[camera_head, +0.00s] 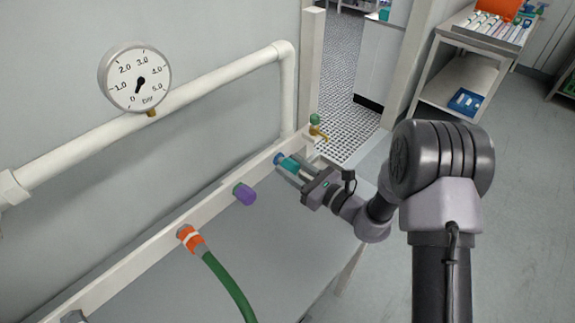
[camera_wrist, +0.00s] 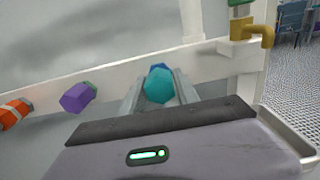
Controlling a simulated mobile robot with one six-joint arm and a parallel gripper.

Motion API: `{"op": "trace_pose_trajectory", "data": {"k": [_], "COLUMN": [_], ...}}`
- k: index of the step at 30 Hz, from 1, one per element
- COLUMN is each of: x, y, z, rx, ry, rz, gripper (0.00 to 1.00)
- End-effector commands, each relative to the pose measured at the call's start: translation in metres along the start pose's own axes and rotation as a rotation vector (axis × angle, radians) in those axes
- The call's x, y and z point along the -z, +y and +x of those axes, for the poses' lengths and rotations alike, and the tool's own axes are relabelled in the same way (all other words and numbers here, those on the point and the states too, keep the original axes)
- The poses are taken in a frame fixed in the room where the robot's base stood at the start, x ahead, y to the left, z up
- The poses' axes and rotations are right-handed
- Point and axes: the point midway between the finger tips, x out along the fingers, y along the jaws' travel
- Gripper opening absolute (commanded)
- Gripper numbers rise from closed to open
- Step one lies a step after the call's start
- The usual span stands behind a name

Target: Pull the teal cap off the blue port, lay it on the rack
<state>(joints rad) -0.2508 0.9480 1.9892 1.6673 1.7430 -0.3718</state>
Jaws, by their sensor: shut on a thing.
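The teal cap (camera_head: 289,164) sits at the blue port (camera_head: 278,158) on the white rail in the head view. In the wrist view the teal cap (camera_wrist: 159,88) shows end-on, with a bit of the blue port (camera_wrist: 160,67) behind it. My gripper (camera_head: 290,168) reaches the rail from the right and is shut on the teal cap, one finger on each side; it also shows in the wrist view (camera_wrist: 159,90). I cannot tell whether cap and port are touching. The rack (camera_head: 490,30) is probably the shelf unit at the upper right, holding several tubes.
A purple cap (camera_head: 245,194) and an orange coupling with a green hose (camera_head: 225,280) are on the same rail, to the left. A brass tap (camera_head: 317,131) with a green top is just right of the port. A pressure gauge (camera_head: 134,77) hangs on the pipe. Floor at right is open.

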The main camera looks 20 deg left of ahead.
Motion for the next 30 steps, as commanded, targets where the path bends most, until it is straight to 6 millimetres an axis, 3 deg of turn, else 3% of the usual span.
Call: {"op": "trace_pose_trajectory", "data": {"k": [18, 30], "x": [0.001, 0.0], "y": [0.0, 0.0], "z": [-0.035, -0.039], "rx": [0.001, 0.0], "ry": [0.0, -0.001], "rz": [0.0, 0.0], "gripper": [0.0, 0.0]}}
